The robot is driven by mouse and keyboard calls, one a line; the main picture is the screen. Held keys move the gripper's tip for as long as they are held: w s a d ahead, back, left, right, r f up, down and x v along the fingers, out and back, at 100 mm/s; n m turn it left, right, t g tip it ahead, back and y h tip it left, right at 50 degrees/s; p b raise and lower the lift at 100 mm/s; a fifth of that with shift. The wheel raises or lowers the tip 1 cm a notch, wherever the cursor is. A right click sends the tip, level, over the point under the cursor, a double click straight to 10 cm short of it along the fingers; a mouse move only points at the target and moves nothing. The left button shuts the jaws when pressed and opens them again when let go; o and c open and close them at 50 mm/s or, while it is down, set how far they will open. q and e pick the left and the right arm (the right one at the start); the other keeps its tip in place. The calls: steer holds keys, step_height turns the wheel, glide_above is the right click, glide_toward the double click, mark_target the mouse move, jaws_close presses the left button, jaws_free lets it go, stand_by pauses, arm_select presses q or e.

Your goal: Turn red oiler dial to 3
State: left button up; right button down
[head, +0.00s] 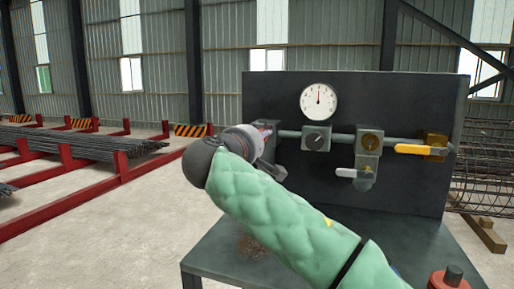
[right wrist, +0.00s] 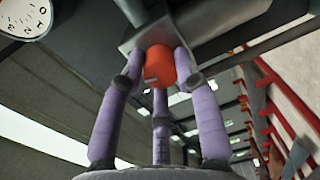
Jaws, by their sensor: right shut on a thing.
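The red dial (right wrist: 160,66) shows in the right wrist view under a grey block (right wrist: 195,28). The three fingers of my right gripper (right wrist: 162,72) are closed around it and touch it. A small pale mark shows on the dial's side, but no scale numbers can be read there. In the head view my right gripper (head: 266,143) is at the left end of the pipe on the dark panel (head: 270,95). My gripper and green-sleeved arm hide most of the dial there. My left gripper is in neither view.
A round gauge (head: 319,101), a grey knob (head: 316,141), a white-handled valve (head: 352,173) and a yellow-handled valve (head: 415,150) sit on the panel. A metal table (head: 215,260) stands below. Red racks with rebar (head: 75,142) are at left.

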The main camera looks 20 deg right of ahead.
steer(key=shift+d+m+y+b, duration=0.15)
steer(key=shift+m+y+b, duration=0.15)
steer(key=shift+m+b, duration=2.25)
steer(key=shift+f+m+p, duration=0.15)
steer(key=shift+m+p, duration=0.45)
steer(key=shift+m, duration=0.25)
steer(key=c, duration=0.9)
jaws_free()
steer(key=shift+d, duration=0.15)
steer(key=v, duration=1.2)
